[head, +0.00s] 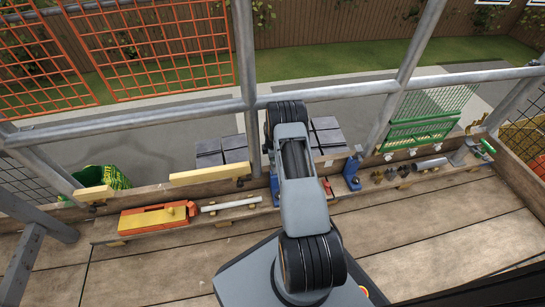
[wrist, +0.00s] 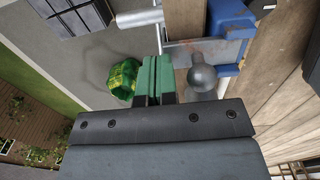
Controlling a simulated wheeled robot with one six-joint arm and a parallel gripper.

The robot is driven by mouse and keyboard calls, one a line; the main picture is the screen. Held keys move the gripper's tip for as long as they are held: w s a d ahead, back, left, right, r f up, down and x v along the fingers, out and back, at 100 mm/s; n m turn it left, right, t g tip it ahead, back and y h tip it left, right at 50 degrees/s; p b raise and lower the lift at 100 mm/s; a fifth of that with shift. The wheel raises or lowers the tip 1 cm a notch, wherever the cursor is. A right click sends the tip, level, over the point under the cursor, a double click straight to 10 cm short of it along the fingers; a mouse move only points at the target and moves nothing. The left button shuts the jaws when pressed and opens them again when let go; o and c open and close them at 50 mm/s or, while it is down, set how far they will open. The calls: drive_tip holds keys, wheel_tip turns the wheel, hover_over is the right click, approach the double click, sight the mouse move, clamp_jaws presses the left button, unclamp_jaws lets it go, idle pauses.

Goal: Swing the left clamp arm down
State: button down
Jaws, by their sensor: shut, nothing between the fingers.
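My gripper (wrist: 158,82) shows in the wrist view with its two green-faced fingers shut together and nothing between them. Just right of the fingertips is a grey ball-ended handle (wrist: 203,78), which looks like part of the left clamp arm; whether the fingers touch it is unclear. Behind it is a blue clamp body (wrist: 231,70) with a scuffed metal plate. In the head view, the left blue clamp (head: 274,187) is mostly hidden by my arm, and so is my gripper. A second blue clamp (head: 351,174) stands to the right.
A wooden plank (head: 225,215) carries an orange-yellow tool (head: 155,218), a pale tube (head: 231,205) and a grey cylinder (head: 430,164). Scaffold tubes (head: 130,126) cross behind. Dark tiles (head: 222,150) lie beyond the rail. A green container (head: 105,178) stands below left.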

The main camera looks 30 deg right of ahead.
drive_tip(key=shift+w+d+f+g+b, duration=0.1)
drive_tip(key=shift+f+g+b, duration=0.55)
drive_tip(key=shift+b, duration=0.25)
